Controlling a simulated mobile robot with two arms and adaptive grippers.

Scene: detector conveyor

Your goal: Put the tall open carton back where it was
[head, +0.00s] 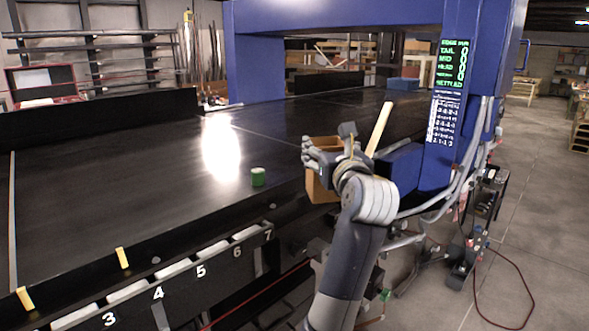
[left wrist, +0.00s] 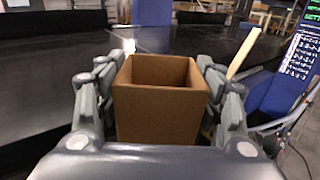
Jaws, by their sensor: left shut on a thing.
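The tall open carton (head: 319,188) is brown, with its open top facing up. My left gripper (head: 328,155) is shut on it at the belt's near edge, close to the blue frame. In the left wrist view the carton (left wrist: 160,112) stands between the two fingers of my left gripper (left wrist: 158,85), and its inside looks empty from this angle. The gripper and wrist hide much of the carton in the head view, and I cannot tell whether its base touches anything. My right gripper is in neither view.
The black conveyor belt (head: 110,175) is mostly clear. A pale wooden stick (head: 379,129) rises just right of the carton. The blue frame (head: 452,90) with a display stands close on the right. Numbered slots line the near edge.

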